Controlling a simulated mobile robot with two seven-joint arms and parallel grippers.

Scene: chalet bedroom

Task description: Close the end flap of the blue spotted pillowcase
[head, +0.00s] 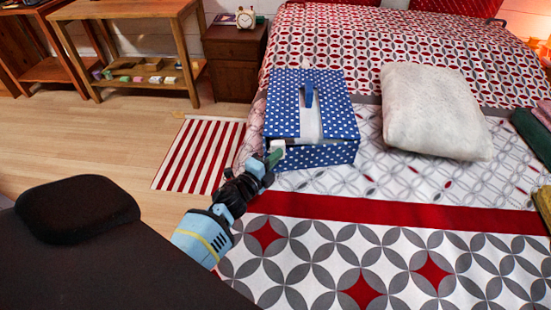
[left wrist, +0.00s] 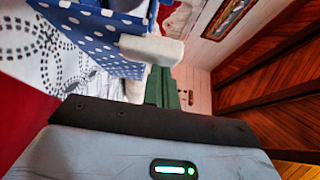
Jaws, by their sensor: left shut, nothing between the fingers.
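The blue spotted pillowcase (head: 343,122) lies on the bed as a box-like shape with white dots. A pale strip runs down its top, with a plain blue tab on it. Its near end face (head: 325,155) hangs below the top edge, with a dark narrow gap between them. A white block-like piece (head: 278,147) is at the near left corner; it also shows in the left wrist view (left wrist: 152,50). My left gripper (head: 272,158) is shut and empty, its green fingertips close by this piece; whether they touch is unclear. My right gripper is not in view.
A white cushion (head: 435,110) lies on the bed right of the pillowcase. Folded cloths (head: 535,135) lie at the right edge. A brown nightstand (head: 236,55) and a wooden table (head: 125,10) stand behind. A striped rug (head: 200,155) covers the floor at left.

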